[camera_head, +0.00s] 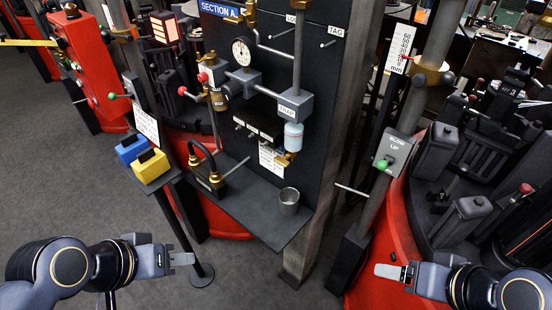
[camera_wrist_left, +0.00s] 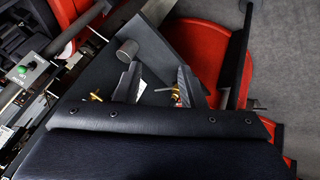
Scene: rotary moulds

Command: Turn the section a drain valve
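The section A panel (camera_head: 268,90) stands upright in the middle of the head view, under a blue "SECTION A" sign. A grey "TRAP" block (camera_head: 293,105) with a clear bowl (camera_head: 293,136) hangs there. A small brass fitting (camera_head: 284,158), perhaps the drain valve, sits below the bowl. A red-knobbed valve (camera_head: 203,77) is on the pipework at left. My left gripper (camera_head: 186,259) is low at left, apart from the panel. In the left wrist view its fingers (camera_wrist_left: 158,84) are spread, with nothing held. My right gripper (camera_head: 386,270) is low at right; its finger gap is hidden.
A shelf (camera_head: 250,208) juts out below the panel and carries a metal cup (camera_head: 289,201). A stand at left holds blue (camera_head: 131,149) and yellow (camera_head: 150,166) blocks. A "BLOW UP" box (camera_head: 391,151) with a green knob is at right. Open floor lies at left.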

